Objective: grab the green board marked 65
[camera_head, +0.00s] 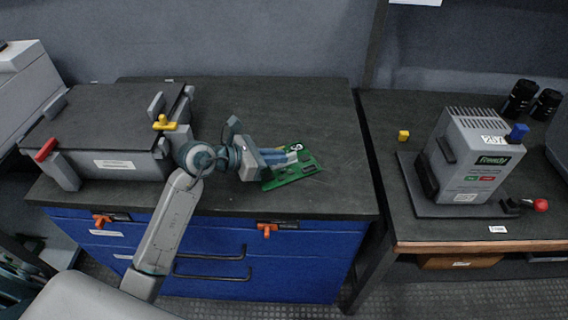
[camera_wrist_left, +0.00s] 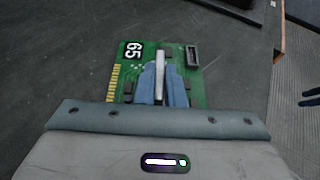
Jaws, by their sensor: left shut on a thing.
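The green board (camera_head: 303,170) lies at the tip of my left gripper, over the dark top of the blue-drawered bench. In the left wrist view the board (camera_wrist_left: 130,72) shows the white number 65 on a black label, gold edge contacts and dark components. My left gripper (camera_head: 292,157) is shut on the board; its blue-grey fingers (camera_wrist_left: 161,82) meet at a pale upright part in the board's middle. I cannot tell whether the board touches the bench top. My right gripper is in neither view.
A large grey case (camera_head: 110,140) with a red and a yellow latch stands left on the bench (camera_head: 345,190). On the right bench are a grey Freedy machine (camera_head: 475,160), a small yellow block (camera_head: 403,135) and black cylinders (camera_head: 520,98). The bench top behind the board is clear.

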